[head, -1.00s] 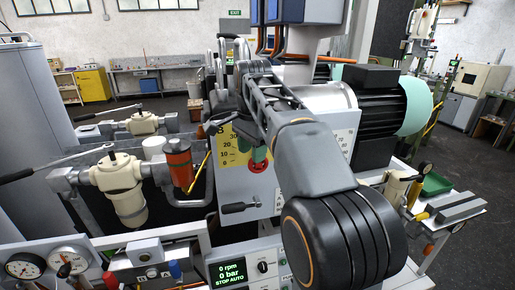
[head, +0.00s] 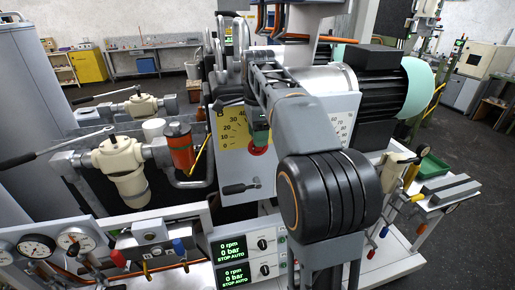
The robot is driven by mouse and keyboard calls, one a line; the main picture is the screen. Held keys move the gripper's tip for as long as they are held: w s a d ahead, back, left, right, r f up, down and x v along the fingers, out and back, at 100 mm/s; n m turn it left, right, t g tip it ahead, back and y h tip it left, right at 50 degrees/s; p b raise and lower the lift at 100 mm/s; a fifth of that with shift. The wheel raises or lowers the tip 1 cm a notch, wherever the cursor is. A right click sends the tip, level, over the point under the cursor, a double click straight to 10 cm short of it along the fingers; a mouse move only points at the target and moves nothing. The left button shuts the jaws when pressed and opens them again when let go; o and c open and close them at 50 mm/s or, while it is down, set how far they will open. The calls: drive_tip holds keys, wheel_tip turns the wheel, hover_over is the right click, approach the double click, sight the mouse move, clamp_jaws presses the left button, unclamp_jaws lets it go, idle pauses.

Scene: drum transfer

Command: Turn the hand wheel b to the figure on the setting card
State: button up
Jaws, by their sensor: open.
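A red round part (head: 258,151), which looks like the hand wheel, sits on the front of the grey machine panel, beside a yellow scale plate (head: 232,130) with figures from 0 to 40. My gripper (head: 260,138) is open, with its green-tipped end just in front of and above the red part; I cannot tell whether they touch. My arm hides much of the panel and part of a white plate with figures (head: 342,128) to the right. I cannot make out a setting card or the wheel's pointer.
A black lever (head: 240,188) sticks out below the scale. Two green displays (head: 233,250) read 0 rpm, 0 bar, STOP AUTO. Gauges (head: 37,246) and small valves stand at lower left, an orange-red cylinder (head: 180,148) left of the panel, and a black motor (head: 370,85) at right.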

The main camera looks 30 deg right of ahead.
sight(258, 155)
drive_tip(key=shift+f, duration=1.95)
drive_tip(key=shift+c, duration=0.3)
clamp_jaws()
